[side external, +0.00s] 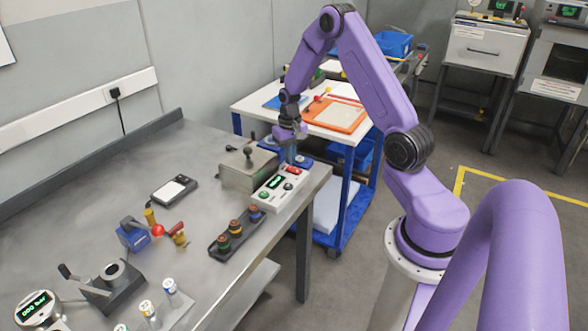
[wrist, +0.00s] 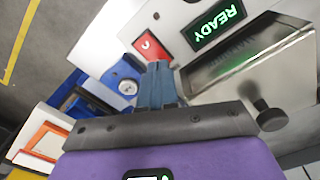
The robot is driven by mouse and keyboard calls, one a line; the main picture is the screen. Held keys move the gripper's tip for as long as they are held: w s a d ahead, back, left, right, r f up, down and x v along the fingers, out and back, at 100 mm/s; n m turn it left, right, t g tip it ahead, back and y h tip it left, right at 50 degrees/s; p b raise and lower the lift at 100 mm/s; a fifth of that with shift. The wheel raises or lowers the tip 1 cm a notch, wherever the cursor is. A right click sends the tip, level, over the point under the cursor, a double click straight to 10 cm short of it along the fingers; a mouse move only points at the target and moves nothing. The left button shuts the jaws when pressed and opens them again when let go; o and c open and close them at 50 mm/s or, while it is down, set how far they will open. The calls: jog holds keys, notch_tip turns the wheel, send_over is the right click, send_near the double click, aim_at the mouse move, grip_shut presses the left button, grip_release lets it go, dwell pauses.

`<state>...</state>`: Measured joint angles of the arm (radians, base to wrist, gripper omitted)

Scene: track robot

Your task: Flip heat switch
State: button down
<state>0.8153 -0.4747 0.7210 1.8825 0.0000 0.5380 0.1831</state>
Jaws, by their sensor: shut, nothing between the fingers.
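A white control box (side external: 278,193) stands near the right end of the metal bench. It carries a lit green display, which reads READY in the wrist view (wrist: 216,27). A red rocker switch (side external: 293,170) sits at the box's far end and shows in the wrist view (wrist: 149,45). No heat label is legible. My gripper (side external: 291,159) points down just beyond the red switch. In the wrist view my gripper's blue-grey fingers (wrist: 158,70) are shut together and empty, with their tips close to the switch. I cannot tell if they touch the box.
A metal block (side external: 246,168) with a dark knob stands left of the box. A blue piece with a round white face (wrist: 127,87) lies close to my fingers. A tray with several coloured knobs (side external: 236,232) is in front. A trolley (side external: 353,140) stands behind the bench.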

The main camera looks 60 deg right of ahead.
aim_at(290, 167)
jog(key=shift+f, duration=0.9)
dwell(0.5)
jog(key=shift+r, duration=3.55)
jog(key=shift+a, duration=0.15)
jog(key=s+a+r+n, duration=0.3)
jog(key=a, duration=0.4)
jog(key=s+a+r+n, duration=0.2)
jog(key=a+n, duration=0.1)
jog(key=a, duration=0.4)
jog(key=s+a+r+n, duration=0.3)
jog(key=a, duration=0.4)
jog(key=s+a+r+n, duration=0.1)
jog(key=s+a+n, duration=0.2)
jog(key=s, duration=0.7)
jog(key=s+a+r+n, duration=0.2)
jog(key=s+n, duration=0.4)
jog(key=s, duration=0.4)
jog(key=shift+a+r+n, duration=0.15)
jog(key=shift+a+n, duration=0.15)
jog(key=shift+a, duration=0.3)
